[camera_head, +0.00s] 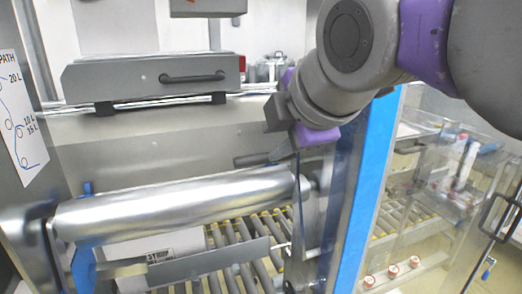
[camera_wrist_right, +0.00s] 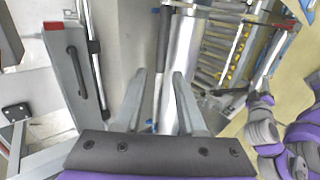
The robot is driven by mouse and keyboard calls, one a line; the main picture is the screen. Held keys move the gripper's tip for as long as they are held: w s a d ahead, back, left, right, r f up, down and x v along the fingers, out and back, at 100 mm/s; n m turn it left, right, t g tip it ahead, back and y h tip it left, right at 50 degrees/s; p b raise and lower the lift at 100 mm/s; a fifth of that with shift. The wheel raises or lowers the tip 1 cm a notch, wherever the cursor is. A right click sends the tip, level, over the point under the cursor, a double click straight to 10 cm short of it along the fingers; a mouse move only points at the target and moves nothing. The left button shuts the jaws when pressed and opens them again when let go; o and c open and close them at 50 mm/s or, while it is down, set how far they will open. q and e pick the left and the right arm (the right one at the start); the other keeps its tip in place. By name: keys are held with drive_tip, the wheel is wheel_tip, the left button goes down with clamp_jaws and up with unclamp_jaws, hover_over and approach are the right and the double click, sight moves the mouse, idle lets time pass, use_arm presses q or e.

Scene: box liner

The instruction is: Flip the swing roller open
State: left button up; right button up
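The swing roller (camera_head: 175,205) is a thick shiny metal cylinder lying nearly level across the front of the machine. It also shows in the right wrist view (camera_wrist_right: 182,62), beyond the fingers. My right gripper (camera_head: 262,160) hangs just above the right end of the roller in the head view. In the right wrist view its two fingers (camera_wrist_right: 159,75) stand apart with nothing gripped between them. Whether a finger touches the roller I cannot tell. My left gripper does not show in the head view.
A grey box with a dark handle (camera_head: 190,77) sits on a rail above the roller. Conveyor rollers (camera_head: 235,240) lie below and behind. A blue-edged post (camera_head: 366,190) and a clear door with a handle (camera_head: 497,215) stand at right. A path label (camera_head: 18,120) is at left.

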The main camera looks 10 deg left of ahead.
sight(256, 159)
drive_tip(key=b+x, duration=0.1)
drive_tip(key=x, duration=0.7)
drive_tip(key=shift+f, duration=0.25)
drive_tip(key=shift+w+a+f, duration=0.2)
drive_tip(key=shift+w+f, duration=0.15)
drive_tip(key=shift+w, duration=0.05)
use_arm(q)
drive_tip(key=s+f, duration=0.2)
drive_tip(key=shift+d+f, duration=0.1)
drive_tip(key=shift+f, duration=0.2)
use_arm(e)
clamp_jaws()
